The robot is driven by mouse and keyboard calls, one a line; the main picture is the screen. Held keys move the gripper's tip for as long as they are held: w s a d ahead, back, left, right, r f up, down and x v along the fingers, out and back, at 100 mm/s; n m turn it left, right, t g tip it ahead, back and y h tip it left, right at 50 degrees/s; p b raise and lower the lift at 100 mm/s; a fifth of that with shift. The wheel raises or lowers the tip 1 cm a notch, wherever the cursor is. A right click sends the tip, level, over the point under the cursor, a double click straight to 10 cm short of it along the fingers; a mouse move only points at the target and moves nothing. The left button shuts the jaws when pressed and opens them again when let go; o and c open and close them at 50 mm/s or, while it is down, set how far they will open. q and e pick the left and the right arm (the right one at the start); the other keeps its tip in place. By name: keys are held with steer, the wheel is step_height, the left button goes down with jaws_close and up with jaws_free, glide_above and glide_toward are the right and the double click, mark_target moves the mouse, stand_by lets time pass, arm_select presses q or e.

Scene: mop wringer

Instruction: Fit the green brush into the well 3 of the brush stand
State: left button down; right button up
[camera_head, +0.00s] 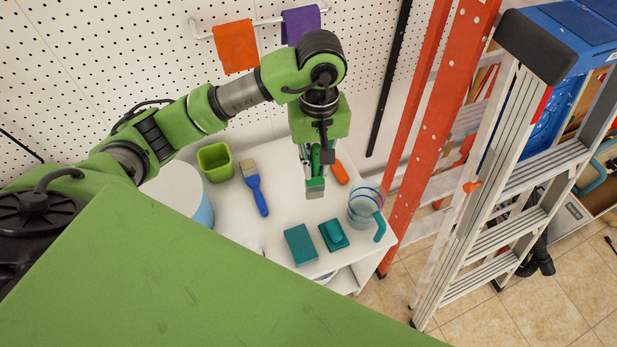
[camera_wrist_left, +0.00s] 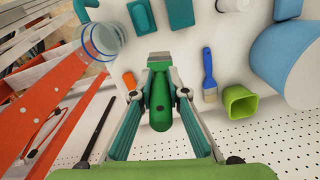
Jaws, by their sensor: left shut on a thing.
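My left gripper (camera_head: 314,168) hangs over the white table and is shut on the green brush (camera_head: 315,183). In the left wrist view the brush (camera_wrist_left: 160,108) lies between the two fingers of the gripper (camera_wrist_left: 160,72), its rounded handle toward the palm and its grey bristle end beyond the fingertips. From these angles I cannot tell whether the bristles touch the tabletop. I cannot make out a brush stand with numbered wells in either view. My right gripper is not in view.
On the white table (camera_head: 232,205) are a lime cup (camera_head: 215,161), a blue brush (camera_head: 256,190), an orange item (camera_head: 340,172), a teal block (camera_head: 300,244), another teal item (camera_head: 334,235) and a clear blue-ringed jug (camera_head: 362,206). A blue-and-white cylinder (camera_head: 202,213) stands left. Ladders (camera_head: 520,190) stand right.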

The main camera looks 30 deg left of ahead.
mark_target(315, 188)
arm_select(q)
steer(key=shift+w+f+n+p, duration=0.3)
steer(key=shift+f+p, duration=0.05)
steer(key=shift+f, duration=0.1)
steer(key=f, duration=0.2)
steer(key=f+p, duration=0.1)
steer(key=f, duration=0.1)
steer(key=shift+s+a, duration=0.1)
steer(key=shift+s, duration=0.25)
steer(key=shift+f, duration=0.35)
steer(key=f+p, duration=0.1)
steer(key=f, duration=0.2)
steer(key=shift+w+f, duration=0.15)
steer(key=shift+w, duration=0.05)
steer(key=shift+f, duration=0.15)
steer(key=shift+f+b, duration=0.2)
steer(key=shift+b, duration=0.1)
steer(key=c, duration=2)
jaws_free()
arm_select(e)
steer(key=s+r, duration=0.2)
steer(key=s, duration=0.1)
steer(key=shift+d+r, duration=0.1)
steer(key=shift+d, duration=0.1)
